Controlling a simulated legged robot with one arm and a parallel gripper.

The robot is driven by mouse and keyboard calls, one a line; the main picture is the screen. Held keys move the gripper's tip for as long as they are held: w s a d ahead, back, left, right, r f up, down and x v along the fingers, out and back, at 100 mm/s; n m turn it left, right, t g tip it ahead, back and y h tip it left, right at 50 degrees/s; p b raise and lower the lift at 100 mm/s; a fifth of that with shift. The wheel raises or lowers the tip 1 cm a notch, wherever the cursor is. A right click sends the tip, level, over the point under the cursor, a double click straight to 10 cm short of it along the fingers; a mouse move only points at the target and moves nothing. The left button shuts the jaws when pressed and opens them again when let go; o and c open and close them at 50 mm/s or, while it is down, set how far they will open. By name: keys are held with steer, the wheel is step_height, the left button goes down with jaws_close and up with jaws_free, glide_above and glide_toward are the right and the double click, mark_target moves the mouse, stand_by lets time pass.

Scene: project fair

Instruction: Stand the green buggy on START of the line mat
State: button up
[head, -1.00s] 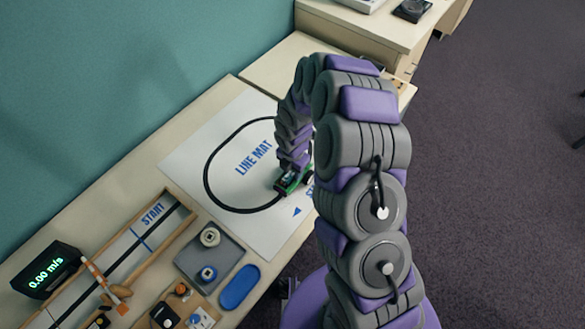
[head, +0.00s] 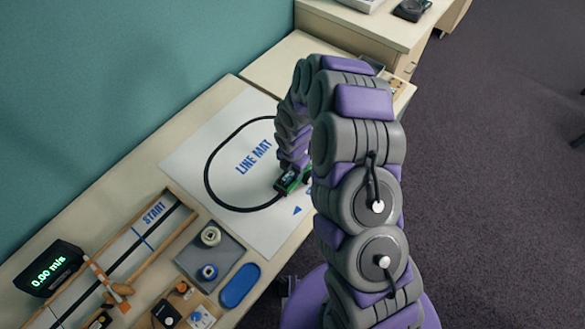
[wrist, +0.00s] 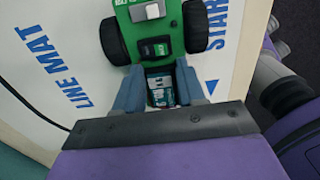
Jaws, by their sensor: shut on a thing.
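The green buggy (head: 289,182) has black wheels and is at the right side of the white line mat (head: 188,160), where the black loop ends. In the wrist view the green buggy (wrist: 165,28) is between and ahead of the fingers of my gripper (wrist: 159,86), which is shut on its near end. The blue word START (wrist: 216,30) is printed just right of the buggy, with a blue arrow (wrist: 212,86) below it. In the head view my arm hides most of that word. I cannot tell whether the wheels touch the mat.
A wooden track (head: 183,225) with its own START label lies at the lower left, beside a speed display (head: 50,268). A grey tray (head: 228,254) holding two rolls and a blue oval (head: 239,286) lie near the mat. The mat's left part is clear.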

stand_by(0.3)
steer(key=o, duration=1)
steer(key=shift+r, duration=0.15)
step_height(320, 180, up, 16)
steer(key=p, duration=0.3)
steer(key=s+d+r+m, duration=0.3)
steer(key=s+r+m, duration=0.2)
steer(key=r, duration=0.4)
steer(key=s+d+r+m, duration=0.3)
steer(key=s+m, duration=0.4)
steer(key=s, duration=0.2)
steer(key=s+d+r+m+g, duration=0.1)
steer(key=s+d+r+m, duration=0.3)
steer(key=s+m, duration=0.4)
steer(key=s+d+r+m+b, duration=0.1)
steer(key=s+d+r+m, duration=0.3)
steer(key=s+m, duration=0.4)
steer(key=shift+s+r+g, duration=0.1)
steer(key=shift+s+g, duration=0.3)
steer(key=shift+s, duration=0.75)
